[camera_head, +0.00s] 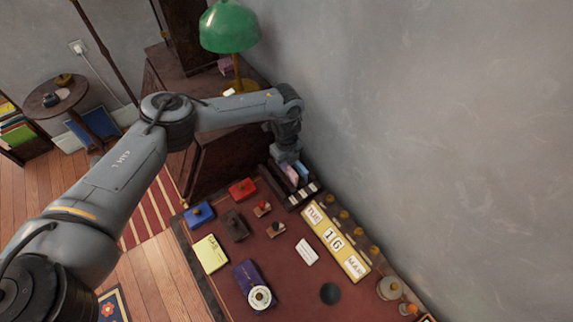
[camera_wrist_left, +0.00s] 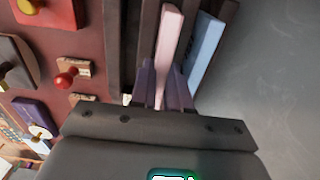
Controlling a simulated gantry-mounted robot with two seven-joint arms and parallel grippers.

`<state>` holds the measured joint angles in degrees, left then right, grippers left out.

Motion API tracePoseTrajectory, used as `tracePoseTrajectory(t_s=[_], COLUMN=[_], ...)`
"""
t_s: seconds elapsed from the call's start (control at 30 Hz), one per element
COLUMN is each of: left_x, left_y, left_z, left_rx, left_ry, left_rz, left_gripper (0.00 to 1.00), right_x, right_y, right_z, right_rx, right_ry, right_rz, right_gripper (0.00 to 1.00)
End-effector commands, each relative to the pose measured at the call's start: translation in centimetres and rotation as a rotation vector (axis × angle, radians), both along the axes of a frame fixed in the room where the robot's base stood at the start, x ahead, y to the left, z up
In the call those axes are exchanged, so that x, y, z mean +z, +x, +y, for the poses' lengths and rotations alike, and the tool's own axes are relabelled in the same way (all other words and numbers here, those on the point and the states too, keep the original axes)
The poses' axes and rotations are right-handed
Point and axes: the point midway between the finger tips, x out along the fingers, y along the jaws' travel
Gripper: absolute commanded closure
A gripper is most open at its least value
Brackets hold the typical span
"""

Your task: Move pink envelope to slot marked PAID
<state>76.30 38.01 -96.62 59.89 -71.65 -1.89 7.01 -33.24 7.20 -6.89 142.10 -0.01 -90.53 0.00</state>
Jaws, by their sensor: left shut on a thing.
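The pink envelope (camera_wrist_left: 168,45) is edge-on between the two fingers of my left gripper (camera_wrist_left: 163,92), which is shut on it. In the head view the left gripper (camera_head: 289,164) is at the dark slotted rack (camera_head: 271,180) by the wall, and the pink envelope (camera_head: 290,172) shows below its fingers. A light blue envelope (camera_wrist_left: 205,48) stands just right of the pink one in the wrist view. The rack's front has small white labels, too small to read. I cannot tell which slot the pink envelope is over or in. My right gripper is out of view.
The red desk top holds a yellow calendar (camera_head: 336,241), blue (camera_head: 199,215) and red (camera_head: 242,189) stamp pads, stamps, a yellow notepad (camera_head: 210,254) and a purple box (camera_head: 249,275). A green lamp (camera_head: 229,27) stands behind. The wall is close on the right.

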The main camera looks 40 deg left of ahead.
Motion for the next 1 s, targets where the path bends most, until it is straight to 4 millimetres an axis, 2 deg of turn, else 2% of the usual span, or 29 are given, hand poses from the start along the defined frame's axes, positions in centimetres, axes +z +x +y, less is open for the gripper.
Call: tracePoseTrajectory(t_s=[0.1, 0.5, 0.53, 0.67, 0.7, 1.0], left_x=[-1.09, -1.56, -1.49, -1.45, -1.45, -1.24], left_y=[0.03, 0.01, 0.03, 0.03, 0.02, 0.05], left_z=[-0.07, -0.05, -0.05, -0.05, -0.06, -0.05], left_rx=[-0.001, 0.001, 0.001, 0.000, 0.000, 0.000], left_ry=[-0.001, -0.001, -0.001, -0.001, -0.001, -0.001], left_rz=[-0.001, -0.001, -0.001, -0.001, -0.001, -0.001], left_gripper=[1.00, 1.00, 0.81, 0.61, 0.58, 0.58], right_x=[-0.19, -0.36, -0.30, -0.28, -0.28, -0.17], right_y=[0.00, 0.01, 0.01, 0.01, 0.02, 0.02], right_z=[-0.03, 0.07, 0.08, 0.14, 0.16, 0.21], right_rx=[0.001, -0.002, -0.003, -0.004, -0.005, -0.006], right_ry=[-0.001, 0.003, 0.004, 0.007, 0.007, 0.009], right_rz=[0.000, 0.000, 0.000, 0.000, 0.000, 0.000], right_gripper=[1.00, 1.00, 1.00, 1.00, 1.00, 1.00])
